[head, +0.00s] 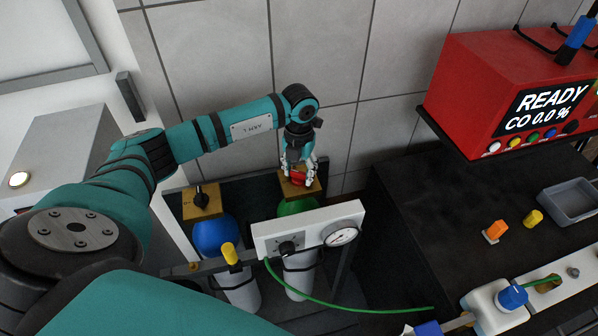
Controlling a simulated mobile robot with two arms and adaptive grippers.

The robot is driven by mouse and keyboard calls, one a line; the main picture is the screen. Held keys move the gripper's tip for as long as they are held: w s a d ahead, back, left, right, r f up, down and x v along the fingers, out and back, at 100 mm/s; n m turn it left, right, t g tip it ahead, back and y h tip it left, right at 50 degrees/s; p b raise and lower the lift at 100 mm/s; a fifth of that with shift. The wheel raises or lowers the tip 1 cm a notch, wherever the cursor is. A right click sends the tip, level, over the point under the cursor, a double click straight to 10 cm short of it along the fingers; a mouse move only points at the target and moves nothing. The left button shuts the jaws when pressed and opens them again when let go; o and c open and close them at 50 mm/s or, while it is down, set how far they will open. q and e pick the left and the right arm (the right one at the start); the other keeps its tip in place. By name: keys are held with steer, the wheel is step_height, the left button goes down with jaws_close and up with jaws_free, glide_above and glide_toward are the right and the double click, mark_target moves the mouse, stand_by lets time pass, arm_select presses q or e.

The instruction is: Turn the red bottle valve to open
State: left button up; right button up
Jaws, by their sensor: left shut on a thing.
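The red bottle valve (299,174) sits on a brass block above the green-topped gas bottle (296,207), at the back centre of the head view. My left gripper (298,174) comes down onto it from above and is shut on it, with pale fingers on both sides. The fingers hide part of the valve, and I cannot tell how far it is turned.
A blue-topped bottle (211,235) with a black valve (201,198) stands to the left. A white panel with knob and gauge (340,233) is in front. A green hose (350,306) runs right to the dark bench (440,220). A red "READY" analyser (475,75) overhangs it.

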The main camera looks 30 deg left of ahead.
mark_target(299, 172)
arm_select(q)
steer(key=n, duration=0.3)
steer(key=shift+n, duration=0.3)
steer(key=shift+n+b, duration=0.35)
steer(key=shift+n, duration=1.35)
steer(key=shift+w, duration=0.1)
steer(key=o, duration=1.2)
steer(key=shift+c, duration=0.2)
step_height(299, 172, up, 12)
